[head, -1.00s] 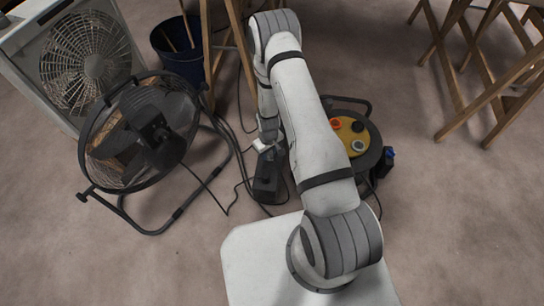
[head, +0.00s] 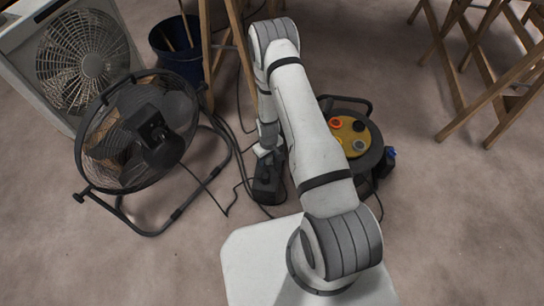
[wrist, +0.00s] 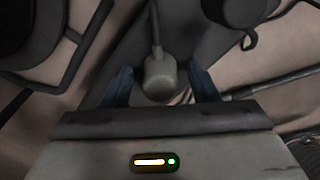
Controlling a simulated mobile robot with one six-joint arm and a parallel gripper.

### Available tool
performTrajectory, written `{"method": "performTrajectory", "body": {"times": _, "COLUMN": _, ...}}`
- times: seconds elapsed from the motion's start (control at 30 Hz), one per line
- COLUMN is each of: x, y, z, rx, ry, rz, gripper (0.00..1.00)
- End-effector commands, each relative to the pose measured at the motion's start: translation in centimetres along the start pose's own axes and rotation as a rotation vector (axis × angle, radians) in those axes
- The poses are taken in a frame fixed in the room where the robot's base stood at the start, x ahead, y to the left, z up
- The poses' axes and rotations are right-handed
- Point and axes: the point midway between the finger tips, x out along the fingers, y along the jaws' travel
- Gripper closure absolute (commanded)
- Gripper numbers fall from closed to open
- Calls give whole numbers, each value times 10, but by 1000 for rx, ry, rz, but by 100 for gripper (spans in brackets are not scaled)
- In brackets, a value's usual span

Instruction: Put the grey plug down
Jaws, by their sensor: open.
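The grey plug (wrist: 160,76) shows in the wrist view between my gripper's two blue fingertips, with its cable running up from it. My gripper (wrist: 161,88) is open, with a gap visible on each side of the plug. A dark grey surface lies behind the plug; I cannot tell whether the plug touches it. The plug cannot be made out there.
A black floor fan (head: 140,132), a box fan (head: 85,60) and a blue bucket (head: 180,48) stand at left. Wooden trestles (head: 490,70) stand at right. Cables cross the floor near my gripper.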

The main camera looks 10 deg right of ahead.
Motion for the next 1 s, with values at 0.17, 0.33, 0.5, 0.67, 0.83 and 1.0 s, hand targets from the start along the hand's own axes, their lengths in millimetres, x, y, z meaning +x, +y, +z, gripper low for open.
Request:
{"method": "performTrajectory", "body": {"times": 0.17, "x": -1, "y": 0, "z": 0, "rx": 0, "ry": 0, "rz": 0, "gripper": 46}}
{"method": "performTrajectory", "body": {"times": 0.33, "x": -19, "y": 0, "z": -1, "rx": 0, "ry": 2, "rz": 1, "gripper": 46}}
{"method": "performTrajectory", "body": {"times": 0.5, "x": -57, "y": 0, "z": -1, "rx": 0, "ry": 2, "rz": 1, "gripper": 46}}
{"method": "performTrajectory", "body": {"times": 0.67, "x": -91, "y": 0, "z": -1, "rx": -1, "ry": 1, "rz": 1, "gripper": 46}}
{"method": "performTrajectory", "body": {"times": 0.83, "x": -116, "y": 0, "z": -1, "rx": -1, "ry": 1, "rz": 1, "gripper": 46}}
{"method": "performTrajectory", "body": {"times": 1.0, "x": -130, "y": 0, "z": -1, "rx": 1, "ry": 1, "rz": 1, "gripper": 46}}
